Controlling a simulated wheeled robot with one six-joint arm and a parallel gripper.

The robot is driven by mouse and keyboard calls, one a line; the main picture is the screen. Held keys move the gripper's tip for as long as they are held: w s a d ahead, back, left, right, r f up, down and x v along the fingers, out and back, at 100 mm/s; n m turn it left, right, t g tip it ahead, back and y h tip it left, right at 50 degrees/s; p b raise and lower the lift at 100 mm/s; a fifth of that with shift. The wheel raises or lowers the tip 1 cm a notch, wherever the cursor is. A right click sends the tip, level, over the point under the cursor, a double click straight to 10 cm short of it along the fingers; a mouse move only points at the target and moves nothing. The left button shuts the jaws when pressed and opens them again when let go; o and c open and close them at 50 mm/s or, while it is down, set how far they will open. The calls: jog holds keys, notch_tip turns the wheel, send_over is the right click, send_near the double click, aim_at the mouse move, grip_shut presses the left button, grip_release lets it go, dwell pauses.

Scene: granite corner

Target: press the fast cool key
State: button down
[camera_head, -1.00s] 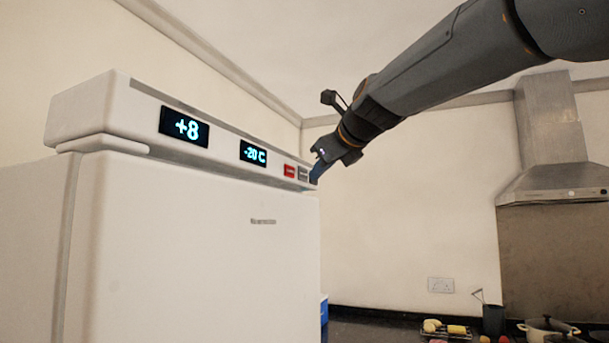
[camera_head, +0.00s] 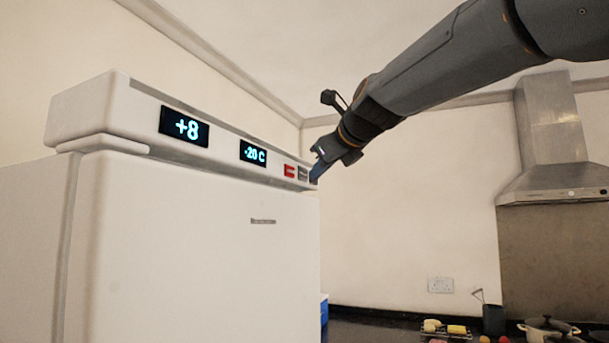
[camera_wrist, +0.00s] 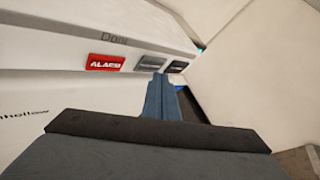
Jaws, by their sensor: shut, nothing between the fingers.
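The white fridge (camera_head: 200,250) has a panel along its top front with keys at the right end. In the wrist view the red ALARM key (camera_wrist: 106,63) is at left, a grey key (camera_wrist: 151,62) is right of it, and a darker key (camera_wrist: 178,67) is furthest right. The labels of the grey and dark keys are too blurred to read, so I cannot tell which is fast cool. My gripper (camera_wrist: 161,78) is shut and empty, its blue fingertips just below the grey and dark keys. I cannot tell whether they touch the panel. The head view shows my gripper (camera_head: 315,176) at the panel's right end.
A steel cooker hood (camera_head: 553,150) is at the right. Pots (camera_head: 546,328) and food stand on the dark counter (camera_head: 370,328) below. The air between fridge and hood is free.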

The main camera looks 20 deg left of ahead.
jog(key=shift+a+p, duration=0.2)
jog(key=shift+p, duration=0.1)
jog(key=shift+a+p, duration=0.25)
jog(key=shift+p, duration=0.15)
jog(key=shift+a, duration=0.15)
dwell(0.6)
jog(key=shift+d, duration=0.6)
jog(key=shift+d, duration=0.1)
jog(key=d+b, duration=0.1)
jog(key=d, duration=0.2)
jog(key=d+b, duration=0.1)
jog(key=d, duration=0.1)
jog(key=shift+s+d, duration=0.2)
jog(key=shift+d, duration=0.2)
dwell(0.4)
